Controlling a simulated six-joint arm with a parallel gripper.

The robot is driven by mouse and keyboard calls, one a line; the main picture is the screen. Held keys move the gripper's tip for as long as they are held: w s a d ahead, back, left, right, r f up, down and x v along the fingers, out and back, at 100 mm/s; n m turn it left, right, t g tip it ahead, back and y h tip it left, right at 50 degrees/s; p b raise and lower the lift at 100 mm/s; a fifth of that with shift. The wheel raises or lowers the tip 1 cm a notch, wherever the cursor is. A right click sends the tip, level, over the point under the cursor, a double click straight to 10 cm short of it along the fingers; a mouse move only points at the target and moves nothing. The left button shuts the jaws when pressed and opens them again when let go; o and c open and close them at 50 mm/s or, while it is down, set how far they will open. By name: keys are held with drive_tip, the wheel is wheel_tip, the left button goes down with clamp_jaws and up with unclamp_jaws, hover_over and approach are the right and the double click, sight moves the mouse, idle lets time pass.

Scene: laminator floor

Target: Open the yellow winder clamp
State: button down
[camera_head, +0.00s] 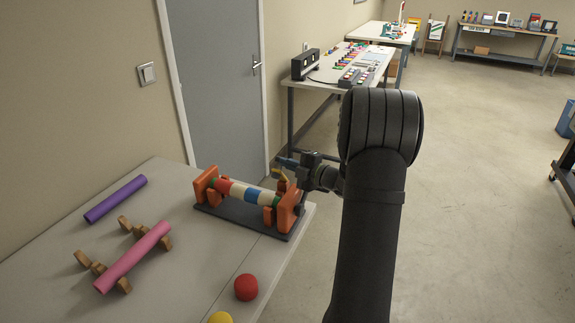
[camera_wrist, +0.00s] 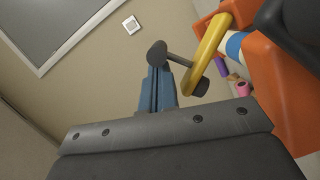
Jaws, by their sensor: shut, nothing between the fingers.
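The yellow winder clamp (camera_wrist: 209,42) is a curved yellow arm beside the orange end block (camera_wrist: 262,85) in the wrist view. A dark rod with a round knob (camera_wrist: 157,53) crosses near it. In the head view, a small part of the yellow clamp (camera_head: 277,174) shows at the right end of the winder, partly hidden by my gripper (camera_head: 285,162). My blue fingertips (camera_wrist: 158,88) are shut and empty, just beside the knob and left of the yellow arm. I cannot tell whether they touch the knob. The winder (camera_head: 246,194) holds a roll with coloured bands.
The winder stands on a dark base on the grey table (camera_head: 190,265). A purple roll (camera_head: 115,199), a pink roll (camera_head: 133,257) on wooden stands, a red piece (camera_head: 246,287) and a yellow piece (camera_head: 220,318) share the table. A grey door (camera_head: 218,80) is behind.

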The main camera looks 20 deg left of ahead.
drive_tip(key=shift+w, duration=1.7)
drive_tip(key=s+d+r, duration=0.4)
drive_tip(key=d, duration=0.5)
drive_tip(key=shift+s+d+r, duration=0.15)
drive_tip(key=shift+d+r, duration=0.2)
drive_tip(key=shift+a, duration=0.1)
